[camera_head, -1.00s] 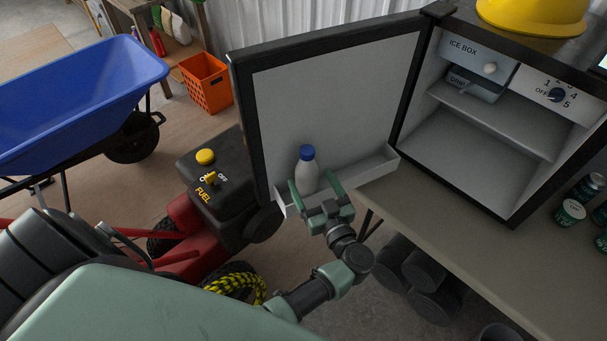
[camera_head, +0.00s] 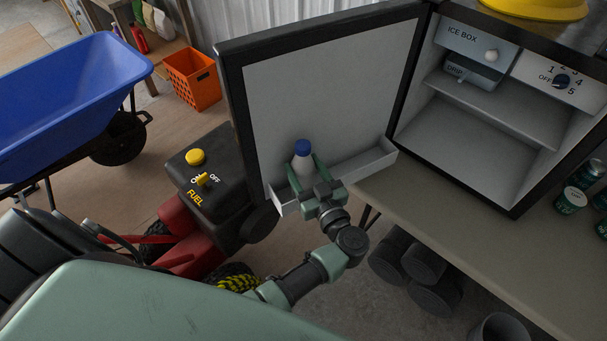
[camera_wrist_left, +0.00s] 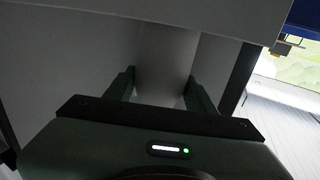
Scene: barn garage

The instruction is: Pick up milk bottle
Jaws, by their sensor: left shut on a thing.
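The milk bottle (camera_head: 302,157) is white with a blue cap. It stands upright at the door shelf (camera_head: 350,172) of the open fridge door (camera_head: 330,95). My left gripper (camera_head: 307,176) is shut on the bottle, with one finger on each side of its body. The lower part of the bottle is hidden behind the gripper. In the left wrist view, the two fingers (camera_wrist_left: 158,88) flank a pale grey surface, likely the bottle, in dim light. My right gripper is not in view.
The open fridge (camera_head: 470,125) stands on a bench (camera_head: 450,240), its inner shelf empty. Green cans (camera_head: 571,201) stand at the right. A black and red fuel-marked machine (camera_head: 205,185) is left of the door. A blue wheelbarrow (camera_head: 70,95) and orange crate (camera_head: 192,78) are farther left.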

